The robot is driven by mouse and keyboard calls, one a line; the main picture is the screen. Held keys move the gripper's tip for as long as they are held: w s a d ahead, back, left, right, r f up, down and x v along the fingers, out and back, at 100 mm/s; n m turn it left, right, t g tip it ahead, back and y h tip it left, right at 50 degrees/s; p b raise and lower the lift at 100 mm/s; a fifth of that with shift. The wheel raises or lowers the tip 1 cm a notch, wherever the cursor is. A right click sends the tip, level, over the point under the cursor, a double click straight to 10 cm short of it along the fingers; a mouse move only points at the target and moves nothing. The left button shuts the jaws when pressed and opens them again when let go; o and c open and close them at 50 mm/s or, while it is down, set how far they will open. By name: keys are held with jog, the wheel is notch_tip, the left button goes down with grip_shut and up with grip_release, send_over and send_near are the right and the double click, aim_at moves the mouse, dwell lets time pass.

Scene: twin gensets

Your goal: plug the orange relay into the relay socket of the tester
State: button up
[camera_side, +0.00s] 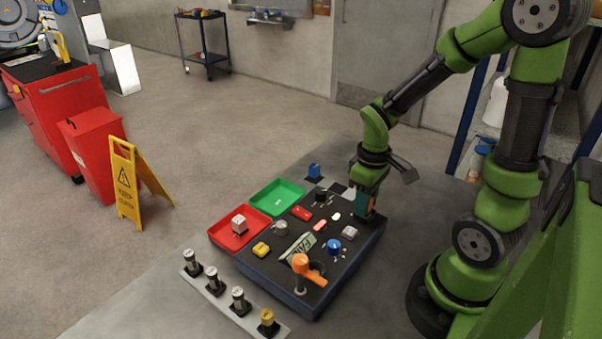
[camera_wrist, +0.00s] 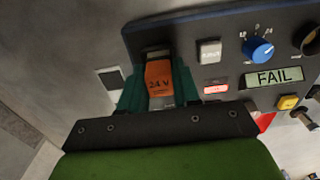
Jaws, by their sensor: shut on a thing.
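The orange relay, marked 24 V (camera_wrist: 159,78), is between the teal fingers of my gripper (camera_wrist: 158,92) in the wrist view. In the side view my gripper (camera_side: 366,203) is low at the right back edge of the tester (camera_side: 335,283), and the relay is mostly hidden there. The tester's dark top also shows in the wrist view (camera_wrist: 192,28). A grey socket-like part (camera_wrist: 155,50) shows just beyond the relay's far end. I cannot tell whether the relay is seated in it.
A blue block (camera_side: 314,171) stands behind the tester. A red tray (camera_side: 222,238) with a pale block (camera_side: 239,223) and a green tray (camera_side: 277,195) lie to its left. An orange lever (camera_side: 303,264) rises from its front. Several cylinders stand on a strip (camera_side: 228,304) in front.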

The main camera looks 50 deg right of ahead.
jog(key=shift+f, duration=0.25)
dwell(0.3)
jog(key=o, duration=1.1)
jog(key=o, duration=0.4)
